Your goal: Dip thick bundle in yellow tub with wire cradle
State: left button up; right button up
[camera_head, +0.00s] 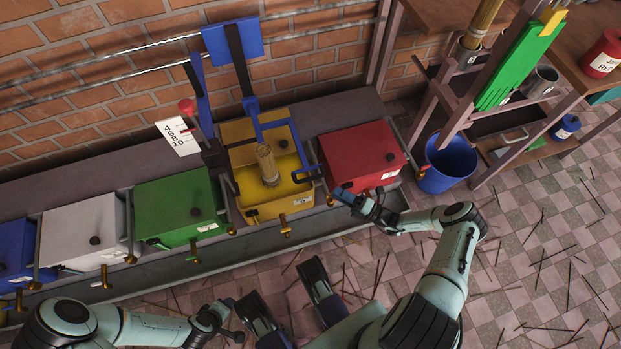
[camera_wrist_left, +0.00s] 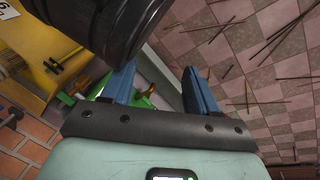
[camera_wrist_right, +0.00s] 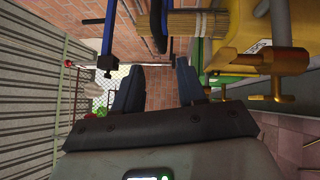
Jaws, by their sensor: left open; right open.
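The yellow tub (camera_head: 295,202) stands in the row of tubs below the brick wall. The thick bundle (camera_head: 267,160) of tan sticks is upright at its top; I cannot tell how deep its lower end sits. It also shows in the right wrist view (camera_wrist_right: 197,23). The blue wire cradle (camera_head: 275,125) runs beside and behind the bundle, and its rods show in the right wrist view (camera_wrist_right: 108,35). My right gripper (camera_head: 346,193) is open and empty, right of the yellow tub, near the red tub's front. My left gripper (camera_head: 232,309) is open and empty, low, in front of the trough.
The red tub (camera_head: 360,150) is to the right, the green tub (camera_head: 175,205) and white tub (camera_head: 85,232) to the left. Brass taps (camera_head: 285,226) stick out in front. A blue bucket (camera_head: 447,165) stands by the rack. Loose sticks litter the tiled floor.

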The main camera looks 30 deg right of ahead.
aim_at(310, 178)
jog(key=b+x, duration=0.1)
jog(key=x, duration=1)
jog(key=shift+w+a+r, duration=0.1)
jog(key=shift+w+a, duration=0.1)
jog(key=shift+w, duration=0.15)
pick_arm(q)
jog(key=shift+s+a+f+g, duration=0.15)
jog(key=shift+s+f+g, duration=0.35)
jog(key=shift+s+f, duration=0.55)
jog(key=shift+r, duration=0.1)
pick_arm(e)
grip_shut()
pick_arm(q)
jog(key=shift+r, duration=0.1)
pick_arm(e)
jog(key=shift+r, duration=0.1)
